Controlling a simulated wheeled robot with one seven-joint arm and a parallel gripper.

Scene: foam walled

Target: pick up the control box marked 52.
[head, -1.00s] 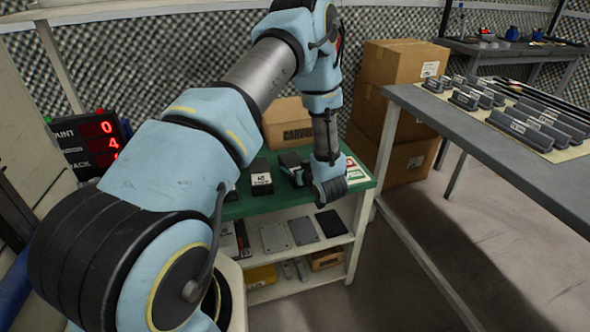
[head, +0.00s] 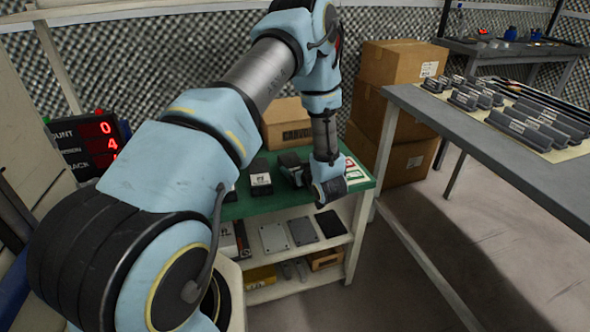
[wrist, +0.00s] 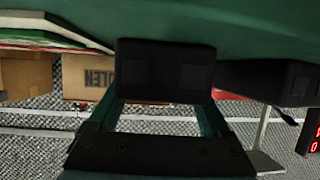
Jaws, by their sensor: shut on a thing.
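A dark box (head: 290,159) stands at the back of the green tabletop, beside my wrist in the head view. My gripper (wrist: 162,100) is shut on this box, whose plain dark side (wrist: 166,62) fills the space between the fingers in the wrist view. The wrist picture is upside down, with the green top above. I cannot read a number on the held box. A second dark box (head: 260,170) with a white label stands to its left, and its label is too blurred to read surely.
The green-topped shelf unit (head: 240,208) has plates and small boxes on its lower shelves. A grey table (head: 455,125) with parts is at right. A red-digit display (head: 88,140) is at left.

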